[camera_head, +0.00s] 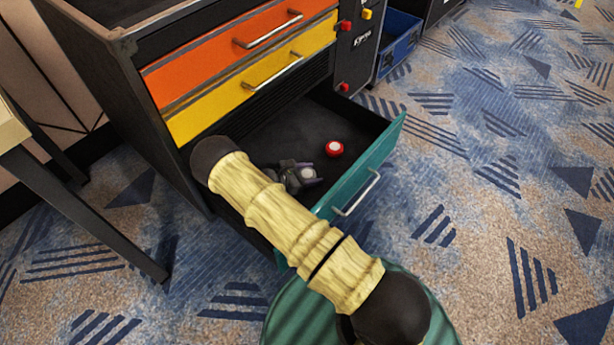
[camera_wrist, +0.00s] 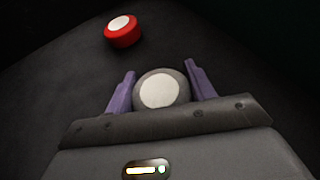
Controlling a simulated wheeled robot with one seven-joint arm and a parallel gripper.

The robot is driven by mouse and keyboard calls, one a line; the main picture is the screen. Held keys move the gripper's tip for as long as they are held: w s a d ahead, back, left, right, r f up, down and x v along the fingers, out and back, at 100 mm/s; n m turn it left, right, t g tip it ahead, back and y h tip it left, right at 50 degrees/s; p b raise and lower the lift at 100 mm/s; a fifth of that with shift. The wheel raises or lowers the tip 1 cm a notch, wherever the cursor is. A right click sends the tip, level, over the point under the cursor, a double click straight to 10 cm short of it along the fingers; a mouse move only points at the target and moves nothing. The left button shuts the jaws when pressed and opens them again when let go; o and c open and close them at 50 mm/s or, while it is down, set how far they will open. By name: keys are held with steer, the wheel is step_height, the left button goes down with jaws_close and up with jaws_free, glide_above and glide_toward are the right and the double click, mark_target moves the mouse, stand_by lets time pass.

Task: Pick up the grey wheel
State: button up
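The grey wheel (camera_wrist: 160,90), with a pale round hub, is between the two purple fingers of my gripper (camera_wrist: 160,84) in the wrist view. The fingers flank it closely on both sides; I cannot tell whether they press on it. Its lower edge is hidden by the gripper body. In the head view my gripper (camera_head: 309,176) is low inside the open teal-fronted drawer (camera_head: 290,128), and the pale hub of the grey wheel (camera_head: 307,173) shows there. I cannot tell whether the wheel rests on the drawer floor.
A red wheel (camera_head: 334,148) with a white hub lies in the same drawer, beyond my gripper; it also shows in the wrist view (camera_wrist: 122,32). Closed orange (camera_head: 225,58) and yellow (camera_head: 250,85) drawers are above. A blue bin (camera_head: 400,45) stands at the back. Patterned carpet is clear on the right.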

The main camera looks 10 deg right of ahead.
mark_target(311, 172)
steer(key=c, duration=0.5)
steer(key=shift+r, duration=0.1)
step_height(311, 172, up, 10)
steer(key=p, duration=0.6)
